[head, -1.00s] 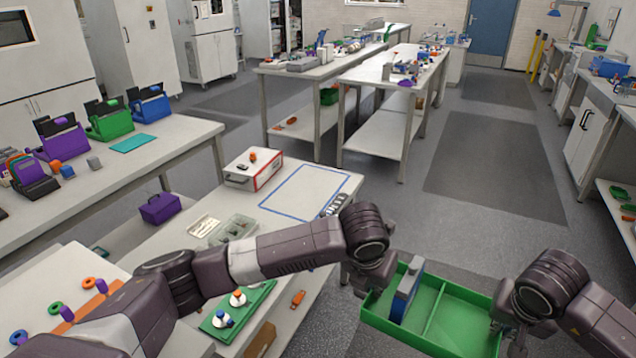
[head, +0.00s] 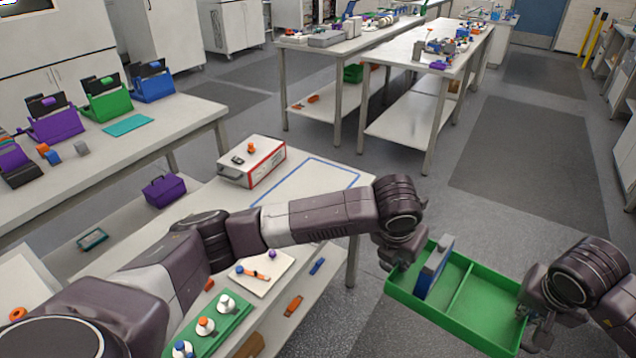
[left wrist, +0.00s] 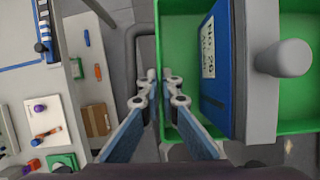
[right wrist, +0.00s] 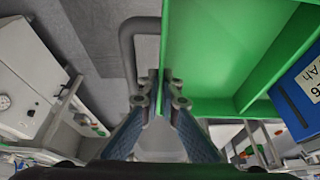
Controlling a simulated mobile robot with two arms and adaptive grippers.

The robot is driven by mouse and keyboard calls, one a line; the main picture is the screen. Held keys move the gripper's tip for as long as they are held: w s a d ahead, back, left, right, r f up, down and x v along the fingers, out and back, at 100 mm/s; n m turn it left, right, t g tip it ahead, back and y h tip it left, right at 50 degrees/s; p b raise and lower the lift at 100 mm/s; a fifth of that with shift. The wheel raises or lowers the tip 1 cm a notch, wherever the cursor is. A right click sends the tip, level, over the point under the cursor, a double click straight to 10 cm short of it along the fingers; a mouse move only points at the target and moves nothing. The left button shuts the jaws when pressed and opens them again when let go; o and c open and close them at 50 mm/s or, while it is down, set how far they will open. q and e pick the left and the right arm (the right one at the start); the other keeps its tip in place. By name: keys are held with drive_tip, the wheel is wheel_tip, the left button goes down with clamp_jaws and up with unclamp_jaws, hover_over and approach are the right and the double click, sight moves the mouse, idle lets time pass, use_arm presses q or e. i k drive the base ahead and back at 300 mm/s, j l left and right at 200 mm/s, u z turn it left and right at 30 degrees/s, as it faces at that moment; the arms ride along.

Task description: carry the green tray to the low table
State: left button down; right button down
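The green tray (head: 478,296) is held in the air between my two grippers, over the floor right of the near white table. A divider splits it. A blue and grey block (head: 432,270) stands in its left compartment; it also shows in the left wrist view (left wrist: 218,70). My left gripper (head: 394,270) is shut on the tray's left end wall, with the fingertips meeting on it in the left wrist view (left wrist: 162,78). My right gripper (head: 526,310) is shut on the right end wall (right wrist: 164,50). I cannot tell which table is the low one.
The near white table (head: 330,215) has a blue-outlined area and a red and white box (head: 252,162). Another long white table (head: 440,45) with a lower shelf stands ahead, with items on top. Open grey floor with a dark mat (head: 530,150) lies to the right.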

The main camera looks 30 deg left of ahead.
sight(308, 189)
drive_tip(key=i+l, duration=0.1)
drive_tip(key=i, duration=3.1)
drive_tip(key=i+j+u, duration=0.1)
drive_tip(key=u, duration=3.15)
